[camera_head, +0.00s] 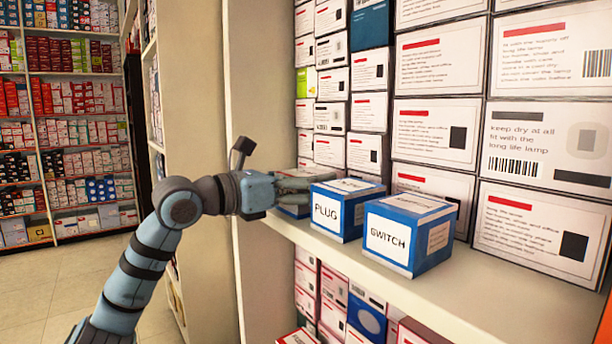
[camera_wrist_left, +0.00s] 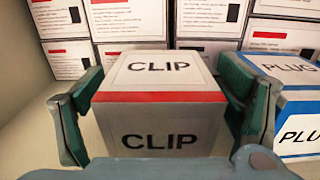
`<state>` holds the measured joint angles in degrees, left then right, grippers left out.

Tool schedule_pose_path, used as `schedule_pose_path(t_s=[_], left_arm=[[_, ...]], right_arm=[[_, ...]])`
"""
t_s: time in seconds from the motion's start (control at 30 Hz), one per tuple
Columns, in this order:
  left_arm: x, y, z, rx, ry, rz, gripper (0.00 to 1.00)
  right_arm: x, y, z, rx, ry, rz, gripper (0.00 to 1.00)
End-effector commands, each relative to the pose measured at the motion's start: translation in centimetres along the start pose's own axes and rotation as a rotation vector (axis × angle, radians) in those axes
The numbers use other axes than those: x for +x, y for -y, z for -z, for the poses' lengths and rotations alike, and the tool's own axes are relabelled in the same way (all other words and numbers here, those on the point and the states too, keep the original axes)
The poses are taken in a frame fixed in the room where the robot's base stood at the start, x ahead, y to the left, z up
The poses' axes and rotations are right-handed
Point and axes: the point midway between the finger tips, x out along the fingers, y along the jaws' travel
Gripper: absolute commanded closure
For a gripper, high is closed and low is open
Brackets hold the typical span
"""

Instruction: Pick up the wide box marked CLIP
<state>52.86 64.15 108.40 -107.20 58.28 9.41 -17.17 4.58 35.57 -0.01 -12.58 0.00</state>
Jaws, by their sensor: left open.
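The CLIP box (camera_wrist_left: 160,75) is white with a red band along its front edge, and CLIP is printed on its top and front. It stands on the shelf in the left wrist view. My left gripper (camera_wrist_left: 160,88) is open, with one finger on each side of the box; I cannot tell whether they touch it. In the head view my left gripper (camera_head: 296,181) reaches in over the shelf from the left and hides most of this box. My right gripper is not in view.
The blue and white PLUG box (camera_head: 338,208) stands close to the right of the CLIP box, and the SWITCH box (camera_head: 410,235) is right of that. Stacked white cartons (camera_head: 436,135) fill the shelf's back. An upright panel (camera_head: 255,75) bounds the left. The front shelf edge (camera_head: 375,280) is clear.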

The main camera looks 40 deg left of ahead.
Motion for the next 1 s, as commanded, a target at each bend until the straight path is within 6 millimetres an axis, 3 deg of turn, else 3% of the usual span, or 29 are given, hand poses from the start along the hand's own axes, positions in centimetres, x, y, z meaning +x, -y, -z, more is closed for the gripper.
schedule_pose_path(t_s=[0.13, 0.47, 0.77, 0.87, 1.0], left_arm=[[0.0, 0.0, 0.2, 0.001, -0.001, -0.001, 0.16], [-0.1, 0.0, 0.2, 0.001, -0.001, -0.001, 0.68], [-0.1, 0.0, -0.3, 0.001, 0.001, 0.0, 0.69], [-0.1, 0.0, -1.7, 0.002, 0.003, -0.001, 0.69], [-0.1, 0.1, -5.9, -0.001, 0.007, 0.002, 0.69]], right_arm=[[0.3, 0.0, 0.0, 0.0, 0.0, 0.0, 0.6], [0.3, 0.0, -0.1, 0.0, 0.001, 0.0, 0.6], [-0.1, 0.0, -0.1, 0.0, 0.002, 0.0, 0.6], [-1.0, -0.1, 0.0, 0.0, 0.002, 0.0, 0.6], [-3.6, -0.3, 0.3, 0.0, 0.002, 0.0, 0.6]])
